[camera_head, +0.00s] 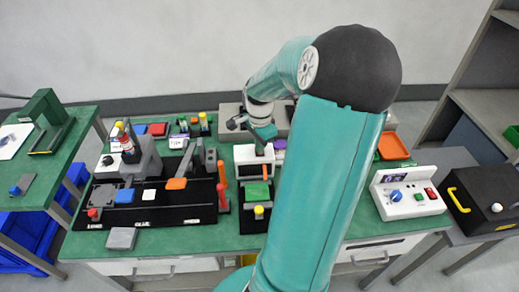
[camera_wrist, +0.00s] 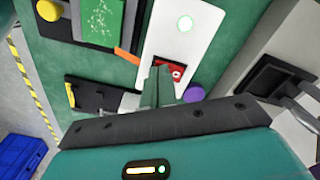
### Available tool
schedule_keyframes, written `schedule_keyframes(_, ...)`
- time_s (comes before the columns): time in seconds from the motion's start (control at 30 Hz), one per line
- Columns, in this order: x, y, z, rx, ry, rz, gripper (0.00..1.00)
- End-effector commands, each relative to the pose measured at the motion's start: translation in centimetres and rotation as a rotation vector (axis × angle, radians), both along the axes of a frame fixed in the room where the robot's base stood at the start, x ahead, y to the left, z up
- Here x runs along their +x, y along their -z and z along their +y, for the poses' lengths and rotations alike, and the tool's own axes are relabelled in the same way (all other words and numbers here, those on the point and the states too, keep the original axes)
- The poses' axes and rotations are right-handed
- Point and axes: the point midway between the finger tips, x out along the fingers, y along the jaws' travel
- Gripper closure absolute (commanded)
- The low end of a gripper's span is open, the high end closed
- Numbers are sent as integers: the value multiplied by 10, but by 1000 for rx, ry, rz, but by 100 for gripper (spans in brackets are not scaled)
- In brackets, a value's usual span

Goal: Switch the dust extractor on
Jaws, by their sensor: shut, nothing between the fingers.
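A white box, which looks like the dust extractor (camera_head: 245,153), stands at the middle of the green bench behind a black fixture. In the head view my gripper (camera_head: 267,143) points down at the box, and the switch is hidden.
The black fixture with a green board (camera_head: 257,191) and yellow knob (camera_head: 258,211) is in front of the box. A purple round thing (camera_wrist: 194,92) is close beside my fingers. A white control box (camera_head: 407,193) stands at right, an orange tray (camera_head: 393,146) behind it.

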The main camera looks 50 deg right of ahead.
Motion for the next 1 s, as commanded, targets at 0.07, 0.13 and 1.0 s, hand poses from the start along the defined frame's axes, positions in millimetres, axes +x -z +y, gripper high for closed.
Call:
schedule_keyframes(0.07,0,-4,0,-1,1,1,100)
schedule_keyframes(0.13,0,-10,0,-2,1,1,100)
schedule_keyframes(1.0,0,-69,0,-1,-1,0,100)
